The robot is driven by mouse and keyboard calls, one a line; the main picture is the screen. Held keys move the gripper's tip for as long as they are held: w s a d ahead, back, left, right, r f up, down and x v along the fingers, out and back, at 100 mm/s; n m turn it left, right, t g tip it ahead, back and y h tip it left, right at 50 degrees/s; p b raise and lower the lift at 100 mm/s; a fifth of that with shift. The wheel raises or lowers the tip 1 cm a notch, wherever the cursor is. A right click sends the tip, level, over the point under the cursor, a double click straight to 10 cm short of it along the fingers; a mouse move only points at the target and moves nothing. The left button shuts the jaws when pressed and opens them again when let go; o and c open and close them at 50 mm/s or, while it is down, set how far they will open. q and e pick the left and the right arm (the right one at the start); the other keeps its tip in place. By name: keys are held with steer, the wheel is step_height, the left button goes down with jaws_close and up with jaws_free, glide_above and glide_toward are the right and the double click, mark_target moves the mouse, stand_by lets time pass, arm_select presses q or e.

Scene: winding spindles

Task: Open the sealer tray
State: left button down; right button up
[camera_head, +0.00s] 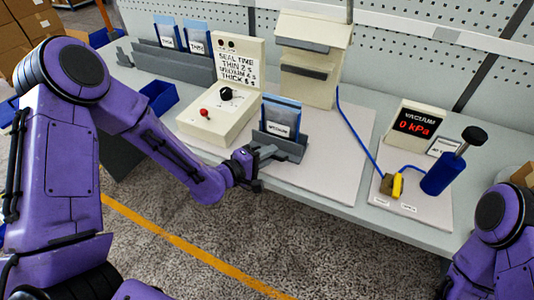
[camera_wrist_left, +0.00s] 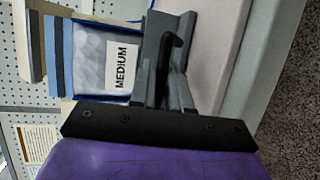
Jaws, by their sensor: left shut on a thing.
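A grey tray-like holder (camera_head: 290,148) stands at the front of the bench, with a blue-edged pouch labelled MEDIUM (camera_head: 280,118) upright in it. The pouch also shows in the left wrist view (camera_wrist_left: 100,60). The beige sealer (camera_head: 222,112) with a seal-time panel, black knob and red button stands behind and to the left. My left gripper (camera_head: 268,156) is at the holder's front left, shut on a dark handle-like part (camera_wrist_left: 172,55) seen between the fingers in the left wrist view. The exact contact is partly hidden by the fingers. My right gripper is out of view.
A vacuum gauge (camera_head: 416,125) reading 0 kPa, a blue pump cylinder (camera_head: 440,175) and a yellow clip (camera_head: 397,186) stand at right, with a blue hose. A beige machine (camera_head: 308,65) stands behind.

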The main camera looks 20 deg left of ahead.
arm_select(q)
steer(key=c, duration=1.2)
jaws_free()
steer(key=shift+o, duration=0.2)
steer(key=v, duration=1)
steer(key=shift+s, duration=0.25)
steer(key=shift+a, duration=0.1)
